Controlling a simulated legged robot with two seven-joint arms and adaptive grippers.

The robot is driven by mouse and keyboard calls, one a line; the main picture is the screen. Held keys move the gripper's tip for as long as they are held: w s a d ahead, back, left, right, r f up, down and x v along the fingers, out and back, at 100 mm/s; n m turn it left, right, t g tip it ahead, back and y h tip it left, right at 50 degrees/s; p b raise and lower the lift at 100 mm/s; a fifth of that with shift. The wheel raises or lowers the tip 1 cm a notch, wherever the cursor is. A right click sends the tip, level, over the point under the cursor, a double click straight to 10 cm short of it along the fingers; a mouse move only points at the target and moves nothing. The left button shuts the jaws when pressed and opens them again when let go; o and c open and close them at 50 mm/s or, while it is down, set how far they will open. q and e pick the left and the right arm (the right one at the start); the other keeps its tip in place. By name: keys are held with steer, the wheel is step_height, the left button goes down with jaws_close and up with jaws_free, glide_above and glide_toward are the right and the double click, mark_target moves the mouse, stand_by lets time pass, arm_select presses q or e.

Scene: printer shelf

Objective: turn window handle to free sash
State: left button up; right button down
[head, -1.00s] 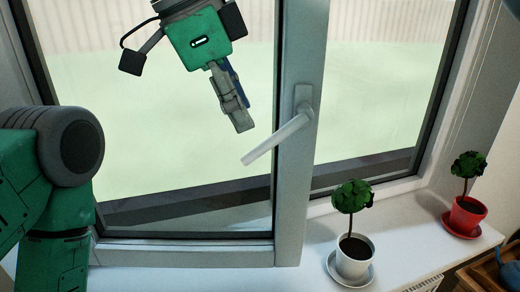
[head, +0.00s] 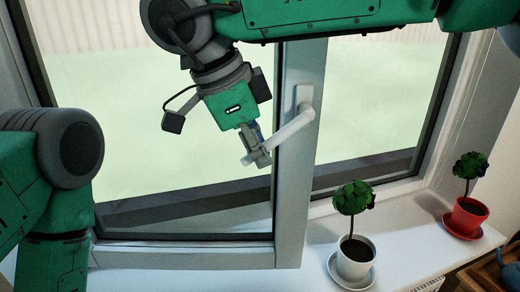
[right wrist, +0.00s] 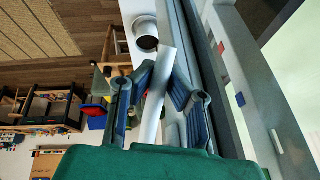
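The white window handle (head: 291,130) sits on the frame's middle post, its lever slanting down to the left. My right gripper (head: 258,158) is at the lever's free end in the head view. In the right wrist view the pale lever (right wrist: 155,95) passes between the two blue-grey fingers of my right gripper (right wrist: 160,82). The fingers are apart, one on each side of the lever; whether either touches it is hard to tell. The left sash (head: 180,245) looks closed against the frame. My left arm shows at the left edge, but its gripper is out of view.
A small plant in a white pot (head: 356,262) stands on the white sill (head: 300,280) below and right of the handle. Another plant in a red pot (head: 465,220) stands farther right. A wooden box (head: 485,275) is at the lower right corner.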

steer(key=shift+r, duration=0.15)
steer(key=r+y+p, duration=0.1)
steer(key=y+p, duration=0.1)
steer(key=a+r+y+p, duration=0.1)
steer(key=r+y+p, duration=0.1)
steer(key=p, duration=0.1)
steer(key=shift+a, duration=0.2)
steer(key=shift+a+r+m+y+p, duration=0.2)
steer(key=shift+r+y+p, duration=0.25)
steer(key=shift+y, duration=0.25)
steer(key=shift+a+r+m+y+p, duration=0.1)
steer(key=shift+r+m+y+p, duration=0.1)
steer(key=shift+r+y+p, duration=0.35)
steer(key=shift+f+y, duration=0.15)
steer(key=shift+y, duration=0.1)
steer(key=c, duration=1.5)
jaws_free()
